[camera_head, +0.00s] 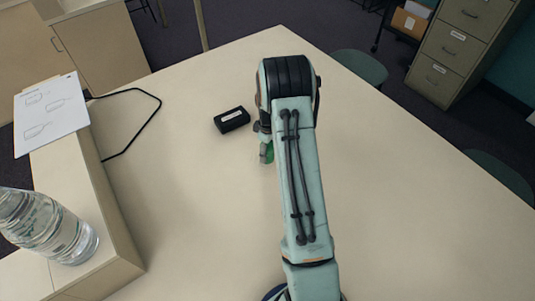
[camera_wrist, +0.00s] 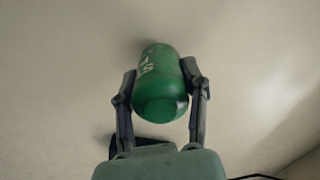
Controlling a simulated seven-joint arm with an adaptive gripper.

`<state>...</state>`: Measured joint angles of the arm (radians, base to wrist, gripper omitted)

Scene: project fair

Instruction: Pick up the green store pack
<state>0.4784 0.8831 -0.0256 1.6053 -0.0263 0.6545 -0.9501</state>
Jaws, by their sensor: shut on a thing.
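The green store pack (camera_wrist: 160,90) is a rounded green cylinder with pale lettering on its side. In the wrist view it sits between both fingers of my gripper (camera_wrist: 160,88), which touch it on its left and right sides. In the head view only a small green part of the pack (camera_head: 268,153) shows beside my arm; the arm hides the rest. My gripper is shut on the pack. I cannot tell whether the pack touches the table or is clear of it.
A black box with a white label (camera_head: 232,119) lies on the table (camera_head: 400,190) left of my gripper. A clear bottle (camera_head: 48,228) and a paper sheet (camera_head: 50,114) are on a raised ledge at left, near a black cable (camera_head: 147,125). The table's right side is clear.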

